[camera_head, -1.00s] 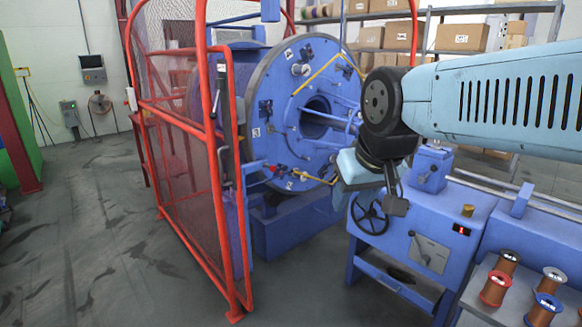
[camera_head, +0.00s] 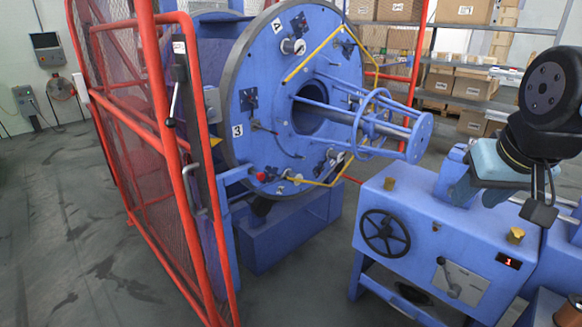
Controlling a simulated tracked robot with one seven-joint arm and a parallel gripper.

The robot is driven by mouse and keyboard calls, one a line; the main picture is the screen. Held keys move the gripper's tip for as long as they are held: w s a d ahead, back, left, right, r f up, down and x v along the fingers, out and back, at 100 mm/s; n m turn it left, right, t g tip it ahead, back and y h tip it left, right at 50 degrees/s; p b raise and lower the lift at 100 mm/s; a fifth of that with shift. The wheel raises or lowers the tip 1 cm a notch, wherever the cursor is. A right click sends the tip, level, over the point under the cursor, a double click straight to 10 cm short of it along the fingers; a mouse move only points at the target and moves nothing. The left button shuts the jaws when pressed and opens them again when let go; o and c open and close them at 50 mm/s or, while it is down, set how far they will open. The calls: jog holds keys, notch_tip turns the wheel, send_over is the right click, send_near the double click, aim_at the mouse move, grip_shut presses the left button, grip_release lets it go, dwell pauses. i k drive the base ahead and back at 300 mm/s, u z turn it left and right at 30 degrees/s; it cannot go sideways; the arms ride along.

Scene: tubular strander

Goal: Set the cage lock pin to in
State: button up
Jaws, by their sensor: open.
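The cage is the large blue disc (camera_head: 245,110) with numbered stations, seen face-on at an angle in the head view. A red-tipped part (camera_head: 260,176) on a blue bracket at the disc's lower left edge looks like the cage lock pin. I cannot tell for sure whether it is in or out. My gripper (camera_head: 488,185) is at the right, above the blue cabinet and well apart from the pin. It is open and appears empty, though its fingertips are small and partly hidden.
A blue cabinet (camera_head: 420,245) with a black handwheel (camera_head: 385,232) and a crank stands at front right. Grey floor (camera_head: 60,230) is free at left.

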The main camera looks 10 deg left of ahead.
aim_at(260, 176)
jog(key=u, duration=0.05)
jog(key=i, duration=1)
jog(key=u, duration=0.55)
